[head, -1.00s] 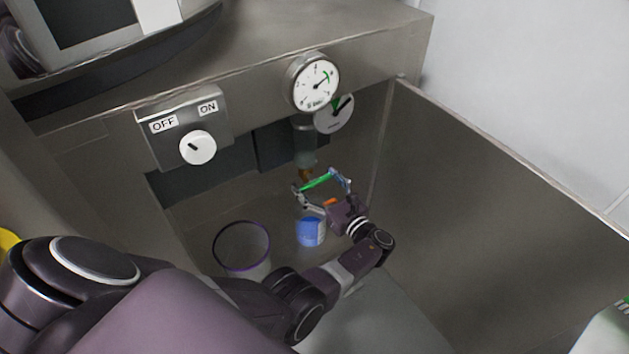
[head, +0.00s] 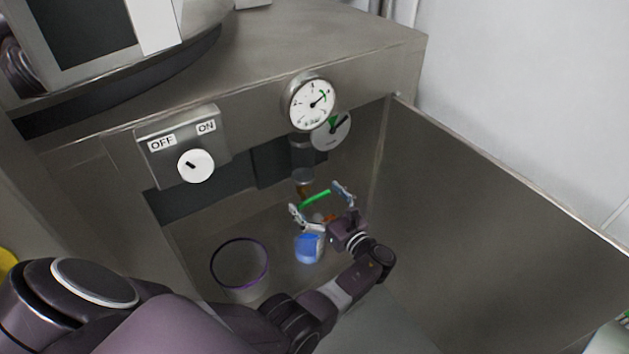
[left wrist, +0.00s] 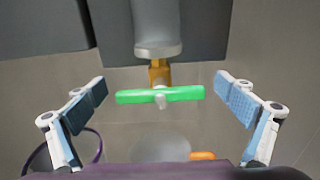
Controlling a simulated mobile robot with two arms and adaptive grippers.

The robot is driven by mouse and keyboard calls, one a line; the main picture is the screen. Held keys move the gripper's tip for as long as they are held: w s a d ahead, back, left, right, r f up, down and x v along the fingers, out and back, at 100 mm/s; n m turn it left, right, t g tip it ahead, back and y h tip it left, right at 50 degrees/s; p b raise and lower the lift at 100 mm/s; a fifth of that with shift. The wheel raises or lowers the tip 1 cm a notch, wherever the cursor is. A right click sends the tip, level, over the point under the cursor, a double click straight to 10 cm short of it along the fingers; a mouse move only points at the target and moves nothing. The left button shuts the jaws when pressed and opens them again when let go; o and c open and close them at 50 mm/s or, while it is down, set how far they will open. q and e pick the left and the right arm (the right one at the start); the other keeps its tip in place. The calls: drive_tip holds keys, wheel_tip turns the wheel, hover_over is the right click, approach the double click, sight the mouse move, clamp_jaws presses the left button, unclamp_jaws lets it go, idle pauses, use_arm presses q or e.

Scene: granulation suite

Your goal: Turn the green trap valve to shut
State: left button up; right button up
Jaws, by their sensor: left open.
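The green trap valve handle (head: 316,198) is a straight bar below a glass trap, inside the steel recess. In the left wrist view the green handle (left wrist: 160,95) lies crosswise, nearly level, on a brass valve body (left wrist: 159,72) under the grey trap (left wrist: 157,25). My left gripper (head: 322,200) is open, with its fingers spread to either side of the handle. In the left wrist view the left gripper's fingers (left wrist: 160,103) stand apart from both handle ends, with a gap at each side. My right gripper is not in view.
A blue-labelled container (head: 309,247) and a purple-rimmed bin (head: 239,264) stand below in the recess. An OFF/ON switch (head: 195,165) and a gauge (head: 309,102) are on the front panel. A steel side wall (head: 500,210) bounds the right. An orange piece (left wrist: 202,156) shows low in the wrist view.

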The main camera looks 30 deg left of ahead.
sight(309, 169)
use_arm(q)
drive_tip(key=shift+s+r, duration=0.1)
drive_tip(key=shift+r, duration=4.1)
drive_tip(key=shift+d, duration=0.1)
